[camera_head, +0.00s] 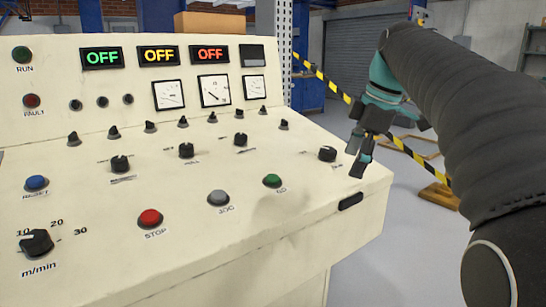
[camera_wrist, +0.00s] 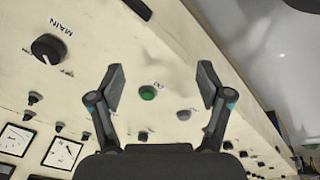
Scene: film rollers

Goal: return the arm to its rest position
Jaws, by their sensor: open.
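My gripper (camera_head: 360,158) is at the right end of the cream control console (camera_head: 110,255) in the head view, pointing down beside the dark rotary knob (camera_head: 327,154). My dark arm comes in from the right side of that view. In the wrist view my gripper (camera_wrist: 160,85) has its two fingers spread apart with nothing between them. The green GO button (camera_wrist: 147,93) shows beyond the gap between the fingers. The MAIN knob (camera_wrist: 47,48) is to the upper left there. I cannot tell how far the fingertips are from the panel.
The console carries a red STOP button (camera_head: 150,219), a grey JOG button (camera_head: 218,198), several knobs and three OFF displays (camera_head: 159,56). A black and yellow striped barrier (camera_head: 325,82) stands behind on the right. Grey floor (camera_head: 405,240) lies open right of the console.

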